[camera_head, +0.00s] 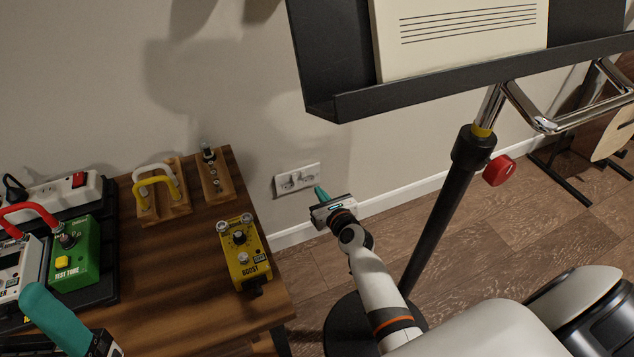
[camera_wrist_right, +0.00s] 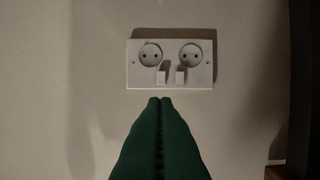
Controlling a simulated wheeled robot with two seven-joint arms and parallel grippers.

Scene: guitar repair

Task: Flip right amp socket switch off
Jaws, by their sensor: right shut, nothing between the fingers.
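A white double wall socket (camera_head: 298,179) is on the wall to the right of the wooden table in the head view. It also shows in the right wrist view (camera_wrist_right: 170,81), with two round outlets and two small switches side by side. The right switch (camera_wrist_right: 181,75) is right of the plate's middle, and the left switch (camera_wrist_right: 161,77) is beside it. My right gripper (camera_head: 319,190) is shut and empty, its green fingers pointing at the wall near the socket. In the wrist view its tips sit just below the plate. My left gripper (camera_head: 48,315) shows partly at lower left; its opening is unclear.
A black music stand (camera_head: 465,200) with a red knob stands right of my right arm. The wooden table (camera_head: 190,270) at left holds a yellow pedal (camera_head: 243,252), a green pedal (camera_head: 75,258), cable holders and a power strip (camera_head: 60,193).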

